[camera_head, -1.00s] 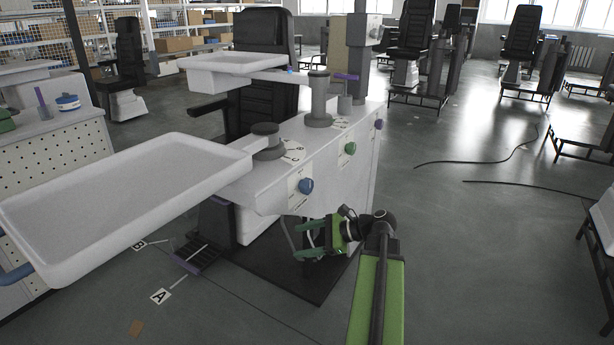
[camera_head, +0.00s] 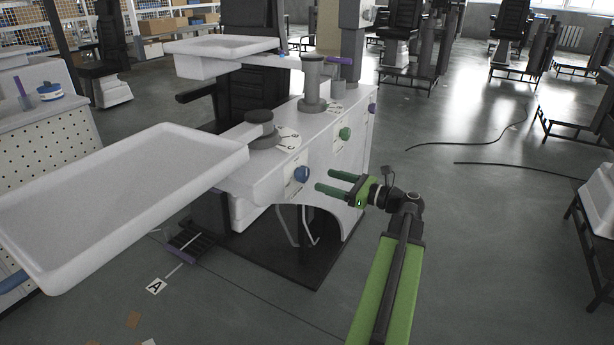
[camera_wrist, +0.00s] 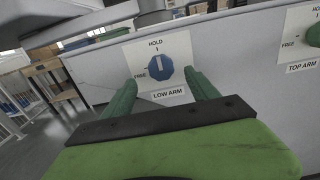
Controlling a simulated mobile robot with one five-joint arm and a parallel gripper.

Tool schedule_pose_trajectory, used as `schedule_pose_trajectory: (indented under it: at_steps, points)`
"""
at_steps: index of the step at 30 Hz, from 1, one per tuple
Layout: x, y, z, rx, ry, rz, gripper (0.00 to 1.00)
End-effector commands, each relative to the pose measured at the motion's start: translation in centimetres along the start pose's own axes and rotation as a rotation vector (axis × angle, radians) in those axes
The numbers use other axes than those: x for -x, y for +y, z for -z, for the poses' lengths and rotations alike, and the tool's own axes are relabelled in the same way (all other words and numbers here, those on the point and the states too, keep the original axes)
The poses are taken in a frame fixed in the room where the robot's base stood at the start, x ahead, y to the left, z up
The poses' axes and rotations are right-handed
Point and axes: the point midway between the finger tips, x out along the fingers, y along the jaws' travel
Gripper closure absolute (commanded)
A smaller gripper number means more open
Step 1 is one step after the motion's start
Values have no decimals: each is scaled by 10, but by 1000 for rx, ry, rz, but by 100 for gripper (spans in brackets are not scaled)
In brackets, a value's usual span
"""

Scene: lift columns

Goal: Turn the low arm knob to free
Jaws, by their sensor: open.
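The blue low arm knob (camera_head: 302,174) sits on the front face of the white cabinet (camera_head: 262,186). In the wrist view the knob (camera_wrist: 160,68) is on a white plate marked HOLD at the top, FREE at the left and LOW ARM below. Its pale pointer mark seems to point up towards HOLD. My gripper (camera_head: 324,181) is open and empty, its green fingers pointing at the knob from the right, with a small gap visible. In the wrist view my gripper's fingers (camera_wrist: 160,80) lie to the left and right of the knob's lower part.
The green top arm knob (camera_head: 345,133) is further right on the same face, and a purple knob (camera_head: 372,108) beyond it. A large white tray (camera_head: 120,185) reaches out left on the low arm. A smaller white tray (camera_head: 215,62) is behind.

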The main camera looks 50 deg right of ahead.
Motion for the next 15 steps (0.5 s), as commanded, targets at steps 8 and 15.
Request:
schedule_pose_trajectory:
  at_steps: [8, 15]
  points:
    - [-60, -1, 0, 1, 0, 0, 31]
    - [-77, -1, 0, 1, 0, 3, 31]
